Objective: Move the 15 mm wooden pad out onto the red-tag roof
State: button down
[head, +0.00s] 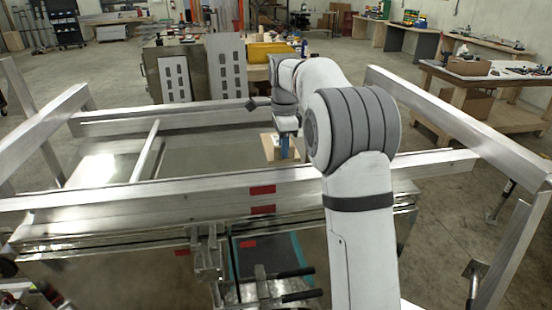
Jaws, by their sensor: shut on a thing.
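The wooden pad (269,148) is a small flat tan piece over the grey panel of the aluminium trailer, behind the front rail. My gripper (286,155) reaches down at it, with a blue part at its lower end. It is shut on the pad, though the arm and gripper hide part of it and the grip itself is small. I cannot tell whether the pad touches the panel or is slightly above it. Red tags (262,190) mark the front rail of this roof (215,155), and more red marks show lower down.
A thin bar (145,150) leans across the panel on the left. Metal side rails (460,120) frame the trailer at both sides. Clamps with black handles (290,296) stand at the front. A workbench (485,85) is at the right. Much of the panel left of the pad is bare.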

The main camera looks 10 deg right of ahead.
jog(key=shift+d+f, duration=0.15)
jog(key=shift+f, duration=2.95)
jog(key=shift+s+f, duration=0.1)
jog(key=c, duration=1.7)
grip_release()
notch_tip(320, 180, up, 11)
jog(key=shift+r, duration=0.2)
jog(key=shift+s+r, duration=0.1)
jog(key=shift+r, duration=0.35)
jog(key=s+f+n+t, duration=0.1)
jog(key=s+f+n, duration=0.2)
jog(key=s+n, duration=0.3)
jog(key=s+f+n+t, duration=0.1)
jog(key=s+f+n, duration=0.2)
jog(key=s, duration=1.4)
jog(key=s+f+n+t, duration=0.1)
jog(key=s+f+n, duration=0.2)
jog(key=s+n, duration=0.6)
jog(key=shift+s+a+f, duration=0.15)
jog(key=shift+s, duration=0.55)
jog(key=shift+s+a+f, duration=0.1)
jog(key=shift+s+f, duration=0.05)
jog(key=shift+s, duration=0.55)
